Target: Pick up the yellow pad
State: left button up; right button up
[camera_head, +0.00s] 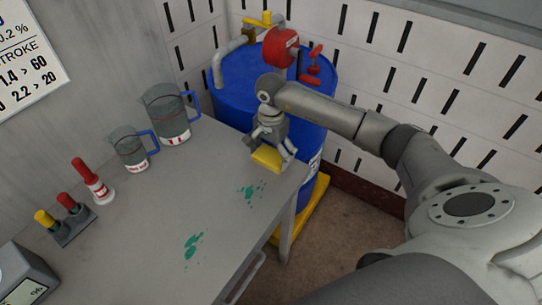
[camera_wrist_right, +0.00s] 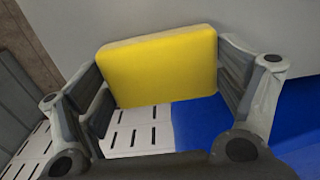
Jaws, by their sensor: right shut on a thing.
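The yellow pad (camera_head: 267,158) is at the far right corner of the grey table in the head view. My right gripper (camera_head: 270,150) is shut on the yellow pad, with a finger on each side of it. In the right wrist view the yellow pad (camera_wrist_right: 158,68) fills the space between the two fingers of my right gripper (camera_wrist_right: 165,85). I cannot tell whether the pad touches the table top. My left gripper is not in view.
A blue drum (camera_head: 235,88) with red valves stands behind the table corner. Two jugs (camera_head: 168,118) (camera_head: 131,150), a red-capped bottle (camera_head: 97,186) and a small rack (camera_head: 75,230) are on the left. Green spots (camera_head: 192,246) mark the grey table (camera_head: 150,225). Its middle is otherwise clear.

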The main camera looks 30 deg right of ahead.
aim_at(271, 155)
jog(key=shift+r+b, duration=0.35)
jog(key=shift+r, duration=0.1)
notch_tip(271, 155, up, 2)
jog(key=shift+r+b, duration=0.15)
jog(key=shift+b, duration=0.55)
jog(key=s+a+r+b, duration=0.1)
jog(key=s+a+r, duration=0.1)
jog(key=a+r, duration=0.3)
jog(key=s+a+r+b, duration=0.2)
jog(key=a+r, duration=0.3)
jog(key=a, duration=0.3)
jog(key=shift+s, duration=0.25)
jog(key=shift+a+f, duration=0.1)
